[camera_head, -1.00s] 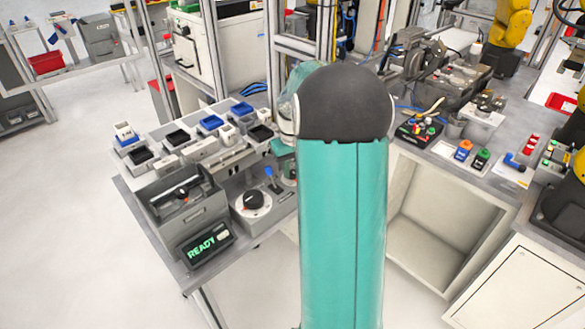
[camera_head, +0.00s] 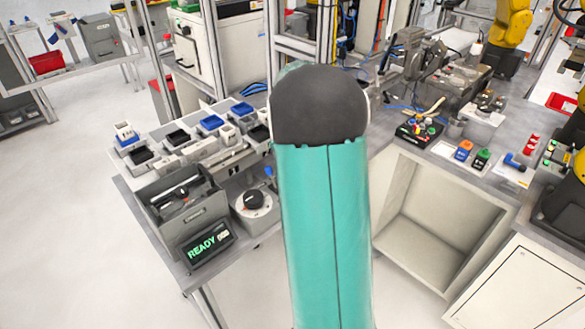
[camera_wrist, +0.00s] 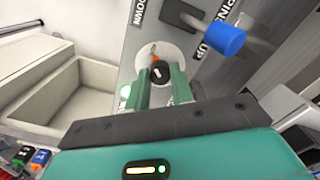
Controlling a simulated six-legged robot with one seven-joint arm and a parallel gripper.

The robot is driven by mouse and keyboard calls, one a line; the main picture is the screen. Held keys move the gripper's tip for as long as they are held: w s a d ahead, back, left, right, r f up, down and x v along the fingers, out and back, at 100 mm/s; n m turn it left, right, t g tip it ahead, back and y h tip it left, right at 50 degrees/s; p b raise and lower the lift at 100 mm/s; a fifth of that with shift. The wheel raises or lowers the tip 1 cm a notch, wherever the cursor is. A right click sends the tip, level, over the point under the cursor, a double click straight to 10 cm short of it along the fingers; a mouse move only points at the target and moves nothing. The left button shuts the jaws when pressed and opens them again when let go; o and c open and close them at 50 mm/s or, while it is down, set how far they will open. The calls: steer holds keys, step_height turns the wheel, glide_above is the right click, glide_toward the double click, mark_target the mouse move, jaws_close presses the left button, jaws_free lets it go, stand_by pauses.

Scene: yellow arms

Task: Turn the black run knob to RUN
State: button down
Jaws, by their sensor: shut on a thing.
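A blue-capped lever (camera_wrist: 223,40) stands close to the right of my fingers, by UP and DOWN lettering. A READY display (camera_head: 207,244) stands at the bench's front left. An open cabinet (camera_head: 425,240) is right of my arm.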

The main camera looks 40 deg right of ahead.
stand_by(0.4)
steer(key=c, duration=1.2)
jaws_free()
step_height(320, 180, up, 14)
